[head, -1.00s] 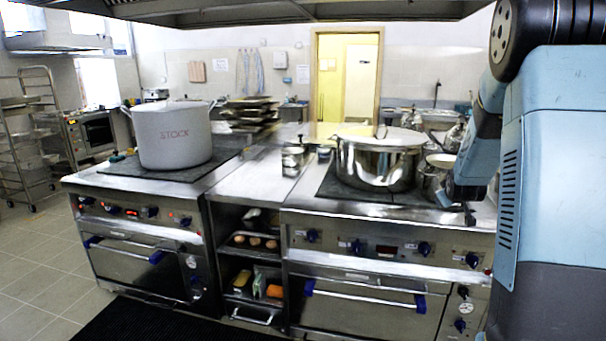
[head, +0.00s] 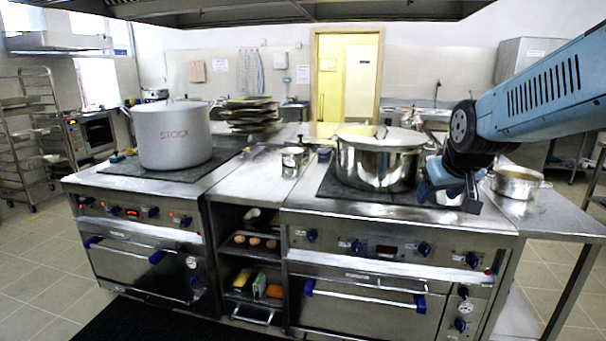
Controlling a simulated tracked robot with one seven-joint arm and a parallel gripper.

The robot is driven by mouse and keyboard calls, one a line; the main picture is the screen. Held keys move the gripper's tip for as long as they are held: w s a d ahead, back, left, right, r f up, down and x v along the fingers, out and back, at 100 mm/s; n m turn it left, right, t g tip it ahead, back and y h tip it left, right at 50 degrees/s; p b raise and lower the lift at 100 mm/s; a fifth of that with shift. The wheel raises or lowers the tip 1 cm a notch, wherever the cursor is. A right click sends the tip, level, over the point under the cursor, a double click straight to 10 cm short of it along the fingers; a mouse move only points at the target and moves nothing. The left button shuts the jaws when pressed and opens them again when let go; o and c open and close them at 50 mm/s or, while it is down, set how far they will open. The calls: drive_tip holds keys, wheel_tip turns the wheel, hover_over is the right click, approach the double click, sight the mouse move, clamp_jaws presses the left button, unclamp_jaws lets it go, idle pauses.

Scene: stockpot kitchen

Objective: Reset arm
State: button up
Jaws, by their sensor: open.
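My gripper (head: 455,203) hangs at the end of my blue arm, which comes in from the right. It is over the right end of the right stove, in front of a small metal pot (head: 447,192) and to the right of a large shiny pot (head: 378,160) with a lid. I see no object held in its jaws. Whether it touches the small pot I cannot tell. The gripper hides part of the small pot.
A steel counter (head: 262,165) with small cans lies between the stoves. Another pot (head: 516,182) stands on the right side table (head: 560,222).

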drive_tip(key=s+a+g, duration=0.1)
drive_tip(key=s+a, duration=0.1)
drive_tip(key=s, duration=0.6)
drive_tip(key=s+a+m+g, duration=0.1)
drive_tip(key=s+a, duration=0.2)
drive_tip(key=s, duration=0.5)
drive_tip(key=shift+y, duration=0.4)
